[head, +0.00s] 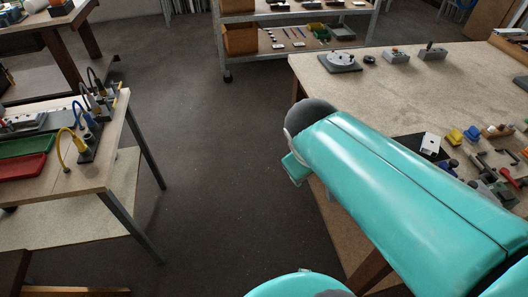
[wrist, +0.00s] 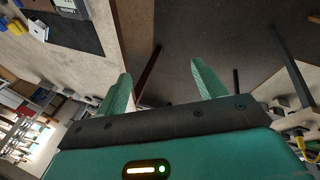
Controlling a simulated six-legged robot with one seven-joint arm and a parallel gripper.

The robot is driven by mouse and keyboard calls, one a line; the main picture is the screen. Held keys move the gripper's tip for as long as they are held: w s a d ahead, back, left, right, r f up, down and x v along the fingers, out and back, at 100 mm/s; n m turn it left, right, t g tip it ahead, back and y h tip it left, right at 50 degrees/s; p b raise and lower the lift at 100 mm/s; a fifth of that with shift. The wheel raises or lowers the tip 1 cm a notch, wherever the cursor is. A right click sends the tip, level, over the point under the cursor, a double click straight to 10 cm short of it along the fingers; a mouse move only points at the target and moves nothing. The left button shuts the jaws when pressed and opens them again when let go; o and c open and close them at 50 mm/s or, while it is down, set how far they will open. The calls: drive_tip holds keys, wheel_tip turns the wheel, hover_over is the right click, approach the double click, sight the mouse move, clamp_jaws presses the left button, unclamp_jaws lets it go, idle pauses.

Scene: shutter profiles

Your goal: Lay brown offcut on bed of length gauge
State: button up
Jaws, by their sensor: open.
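My gripper (wrist: 161,70) shows in the wrist view with its two green fingers spread apart and nothing between them. Dark floor and table edges lie beyond the fingertips. In the head view my own teal arm crosses the right side, and the fingers cannot be made out there. I cannot pick out the brown offcut for certain; a small brownish piece (head: 497,131) lies among small parts on the right table.
The left bench (head: 75,172) carries green and red trays and cabled stands. A shelf rack (head: 300,48) stands behind. The floor (head: 190,120) between is clear.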

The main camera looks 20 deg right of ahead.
drive_tip(key=a+r+m+t+y, duration=0.2)
drive_tip(key=a+r+y, duration=0.1)
drive_tip(key=a, duration=0.6)
drive_tip(key=shift+s+a+r+y, duration=0.3)
drive_tip(key=shift+s+a+r, duration=0.1)
drive_tip(key=shift+r, duration=0.15)
